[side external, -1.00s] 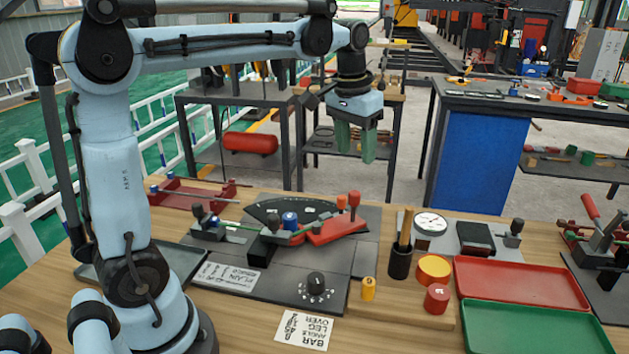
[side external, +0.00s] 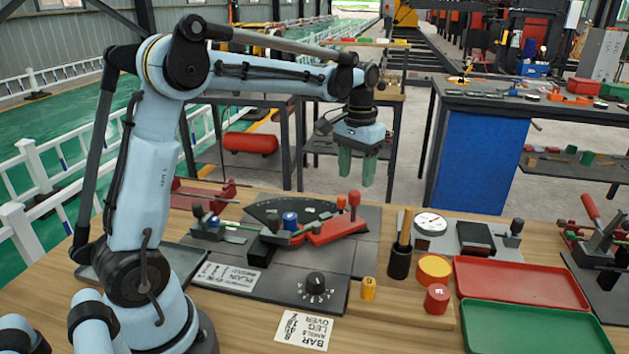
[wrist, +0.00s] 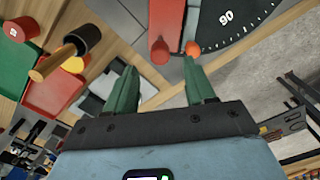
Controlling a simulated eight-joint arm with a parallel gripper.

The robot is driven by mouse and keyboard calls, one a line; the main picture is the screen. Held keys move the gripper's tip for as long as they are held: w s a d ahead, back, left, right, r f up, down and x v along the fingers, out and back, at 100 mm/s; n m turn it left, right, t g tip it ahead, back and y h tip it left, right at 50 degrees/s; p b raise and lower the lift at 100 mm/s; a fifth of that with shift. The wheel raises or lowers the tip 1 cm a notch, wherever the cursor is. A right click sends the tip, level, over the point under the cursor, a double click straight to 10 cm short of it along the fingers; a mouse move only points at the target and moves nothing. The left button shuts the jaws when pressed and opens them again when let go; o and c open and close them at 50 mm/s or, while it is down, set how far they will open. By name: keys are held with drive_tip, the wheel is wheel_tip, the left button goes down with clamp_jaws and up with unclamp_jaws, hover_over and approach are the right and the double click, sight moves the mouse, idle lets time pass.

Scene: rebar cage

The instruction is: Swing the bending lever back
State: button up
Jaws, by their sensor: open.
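The red bending lever (side external: 330,232) lies on the dark bender plate at mid-table, with two upright red-orange knobs at its right end. In the wrist view the lever (wrist: 163,22) shows at the top, with an orange knob (wrist: 192,48) beside the dial. The dark angle dial (side external: 275,208) sits behind the lever; its 90 mark shows in the wrist view. A green bar (side external: 310,229) runs along the bender by the blue pin (side external: 290,220). My gripper (side external: 358,182) is open and empty, its green fingers pointing down above and behind the lever's knob end, apart from it.
A black cup with a wooden handle (side external: 399,258), yellow and red cylinders (side external: 437,298), a round gauge (side external: 430,223) and red and green trays (side external: 520,280) stand to the right. A black knob (side external: 315,285) is on the plate's front. Air around my gripper is clear.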

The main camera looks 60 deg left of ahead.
sight(354, 192)
drive_tip(key=shift+f, duration=2.4)
drive_tip(key=shift+c, duration=0.3)
clamp_jaws()
